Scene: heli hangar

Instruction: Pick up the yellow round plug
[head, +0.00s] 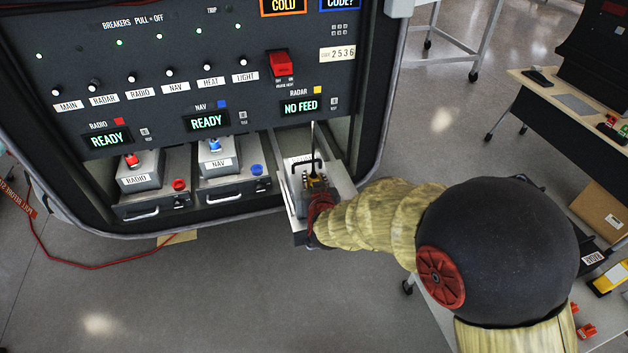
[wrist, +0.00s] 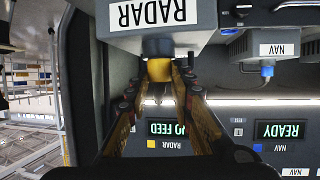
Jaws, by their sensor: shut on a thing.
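The yellow round plug (wrist: 160,70) sits between my gripper's fingertips (wrist: 159,82) in the wrist view. My gripper is shut on it. The plug's far end meets a dark round part (wrist: 158,47) on the grey RADAR box (wrist: 205,38); I cannot tell whether it is seated or only touching. In the head view my gripper (head: 316,190) is at the RADAR unit (head: 342,179), at the right bay of the rack, and hides much of it. A small bit of yellow shows there between the fingers.
The RADIO unit (head: 139,180) and NAV unit (head: 222,172) fill the bays to the left, with red and blue plugs. The RADAR display (head: 300,107) reads NO FEED. A table (head: 560,110) stands at right. A red cable (head: 60,245) lies on the floor at left.

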